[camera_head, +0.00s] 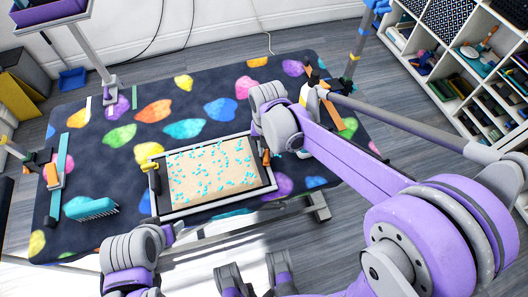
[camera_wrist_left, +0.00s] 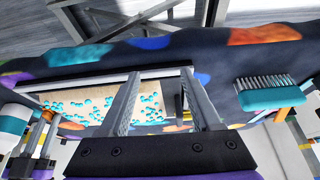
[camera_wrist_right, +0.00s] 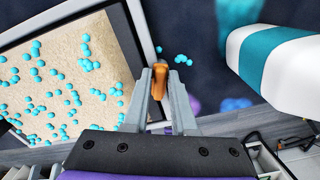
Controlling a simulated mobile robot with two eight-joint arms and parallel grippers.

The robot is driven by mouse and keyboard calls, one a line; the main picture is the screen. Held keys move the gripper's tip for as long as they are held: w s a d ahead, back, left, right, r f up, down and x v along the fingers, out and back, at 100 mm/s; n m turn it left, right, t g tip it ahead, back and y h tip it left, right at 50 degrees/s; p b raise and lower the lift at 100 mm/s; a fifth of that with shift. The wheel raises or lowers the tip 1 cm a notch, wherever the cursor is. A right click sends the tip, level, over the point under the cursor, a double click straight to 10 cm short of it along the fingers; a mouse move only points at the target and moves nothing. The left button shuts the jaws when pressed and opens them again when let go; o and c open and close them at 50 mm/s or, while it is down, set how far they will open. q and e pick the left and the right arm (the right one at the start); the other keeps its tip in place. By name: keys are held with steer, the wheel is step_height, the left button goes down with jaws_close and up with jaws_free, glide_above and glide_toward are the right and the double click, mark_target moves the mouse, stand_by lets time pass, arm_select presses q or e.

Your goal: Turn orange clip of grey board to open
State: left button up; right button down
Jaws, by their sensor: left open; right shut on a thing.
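The grey board (camera_head: 166,213) is a framed tray at the table's front edge, with a beige surface dotted with cyan beads. It also shows in the right wrist view (camera_wrist_right: 143,30) and left wrist view (camera_wrist_left: 100,77). The orange clip (camera_head: 266,157) is at its right side. In the right wrist view the clip (camera_wrist_right: 158,84) is between the fingers of my right gripper (camera_wrist_right: 160,75), which is shut on it. My left gripper (camera_wrist_left: 161,75) is open and empty, in front of the board's left part.
A teal brush (camera_head: 90,208) lies on the patterned table cover (camera_head: 140,90) to the left of the board. A white and teal object (camera_wrist_right: 280,60) stands close to my right gripper. Shelves (camera_head: 465,60) are at the right. The middle of the table behind the board is clear.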

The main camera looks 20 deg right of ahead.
mark_target(266, 152)
steer(key=shift+n, duration=1.4)
steer(key=c, duration=0.8)
jaws_free()
steer(key=shift+o, duration=0.2)
steer(key=shift+r+p, duration=2.9)
steer(key=shift+r, duration=1.15)
steer(key=o, duration=0.6)
steer(key=shift+c, duration=0.2)
